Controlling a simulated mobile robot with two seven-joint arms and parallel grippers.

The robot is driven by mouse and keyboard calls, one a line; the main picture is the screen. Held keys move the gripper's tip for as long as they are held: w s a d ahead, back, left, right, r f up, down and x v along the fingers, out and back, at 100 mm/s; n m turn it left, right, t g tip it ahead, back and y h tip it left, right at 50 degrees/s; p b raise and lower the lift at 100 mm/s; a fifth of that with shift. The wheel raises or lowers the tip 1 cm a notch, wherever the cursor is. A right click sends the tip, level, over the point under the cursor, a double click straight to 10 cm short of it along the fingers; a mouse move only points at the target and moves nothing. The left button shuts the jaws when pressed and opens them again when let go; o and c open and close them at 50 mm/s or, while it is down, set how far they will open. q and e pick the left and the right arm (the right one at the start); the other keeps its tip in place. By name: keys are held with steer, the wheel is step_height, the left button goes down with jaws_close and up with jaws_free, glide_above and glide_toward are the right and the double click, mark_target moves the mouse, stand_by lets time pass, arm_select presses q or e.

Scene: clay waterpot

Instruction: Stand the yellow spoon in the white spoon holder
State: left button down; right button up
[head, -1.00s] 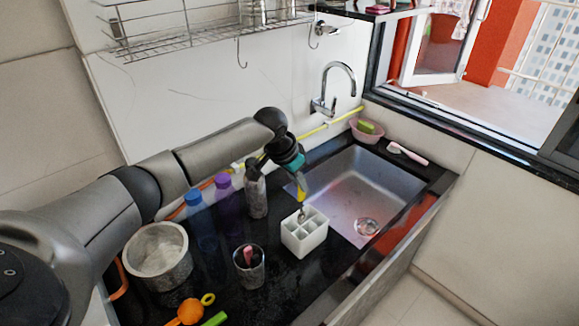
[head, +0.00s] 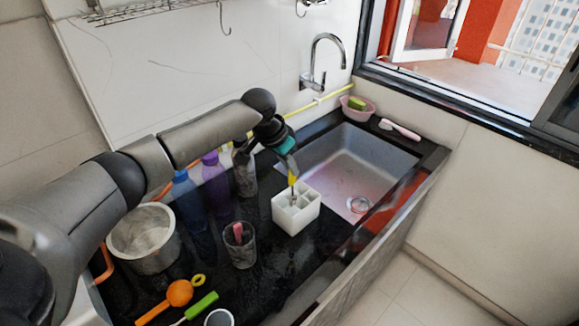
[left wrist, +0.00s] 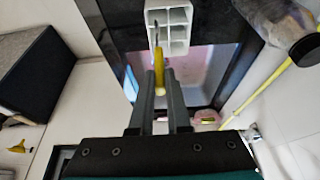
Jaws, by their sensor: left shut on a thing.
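The yellow spoon (head: 292,178) has a yellow handle and a grey metal end. My left gripper (head: 291,168) is shut on its handle, and the spoon hangs roughly upright. It also shows in the left wrist view (left wrist: 158,64), between the fingertips of the left gripper (left wrist: 160,80). The white spoon holder (head: 296,217), a box with several square compartments, stands on the black counter below the gripper. In the left wrist view the spoon's metal end lies across the left column of the holder (left wrist: 178,47). I cannot tell how deep it sits. My right gripper is not in view.
The sink (head: 350,165) lies right of the holder. A glass (head: 240,250) with a pink-handled item stands in front left. A purple bottle (head: 216,180), a blue bottle and a grey bottle (head: 244,170) stand behind left, near a metal pot (head: 143,240). An orange scoop (head: 178,293) lies in front.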

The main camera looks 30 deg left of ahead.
arm_select(q)
steer(key=shift+f+b, duration=1.5)
steer(key=shift+f, duration=2.3)
steer(key=c, duration=0.8)
jaws_free()
steer(key=p+v, duration=0.1)
steer(key=v, duration=1.4)
steer(key=shift+p, duration=0.35)
steer(key=shift+r, duration=0.1)
steer(key=shift+s, duration=0.1)
